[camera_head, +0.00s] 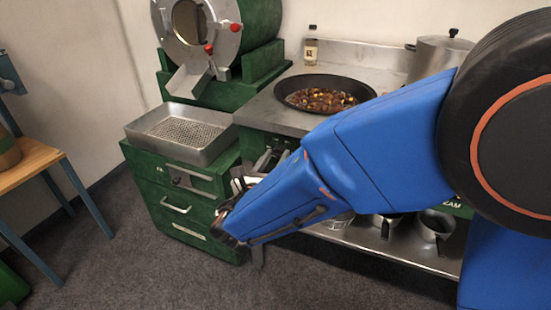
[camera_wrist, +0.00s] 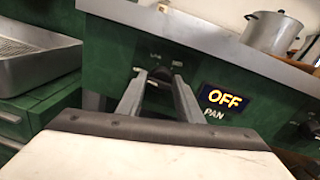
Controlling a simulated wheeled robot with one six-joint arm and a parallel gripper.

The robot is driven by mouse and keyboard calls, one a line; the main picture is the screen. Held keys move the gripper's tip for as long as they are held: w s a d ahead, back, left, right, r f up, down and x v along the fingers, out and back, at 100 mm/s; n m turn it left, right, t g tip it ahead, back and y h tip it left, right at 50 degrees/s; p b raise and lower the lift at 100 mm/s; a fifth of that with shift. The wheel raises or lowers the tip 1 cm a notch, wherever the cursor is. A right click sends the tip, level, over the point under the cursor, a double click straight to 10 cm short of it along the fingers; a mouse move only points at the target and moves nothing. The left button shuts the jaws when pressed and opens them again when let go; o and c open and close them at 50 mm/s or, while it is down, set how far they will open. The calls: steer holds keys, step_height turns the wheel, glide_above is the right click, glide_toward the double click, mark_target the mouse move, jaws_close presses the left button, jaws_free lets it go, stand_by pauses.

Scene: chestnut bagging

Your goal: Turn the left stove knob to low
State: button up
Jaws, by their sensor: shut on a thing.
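The left stove knob (camera_wrist: 160,73) is a dark round knob on the green front panel, seen in the wrist view. My gripper (camera_wrist: 158,84) has its two grey fingers on either side of the knob and is shut on it. The small labels above the knob are too blurred to read. To the right of the knob a display (camera_wrist: 225,98) shows OFF in yellow, with PAN written below it. In the head view my gripper (camera_head: 264,163) is at the stove's front left, and the knob cannot be made out there.
A wide pan of chestnuts (camera_head: 322,98) sits on the steel stove top (camera_head: 268,112). A lidded pot (camera_head: 437,58) stands at the back right. A perforated tray (camera_head: 160,145) rests on green drawers (camera_head: 175,205) at left. Another dark knob (camera_wrist: 306,129) is at the panel's right.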

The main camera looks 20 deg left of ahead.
steer(key=m, duration=0.6)
steer(key=shift+d+f, duration=0.1)
steer(key=shift+d, duration=0.05)
steer(key=m, duration=0.2)
steer(key=m+h, duration=0.1)
steer(key=m, duration=0.2)
steer(key=shift+f+m+t, duration=0.15)
steer(key=shift+m+t, duration=0.15)
steer(key=shift+d, duration=0.1)
steer(key=o, duration=1)
steer(key=shift+s, duration=0.15)
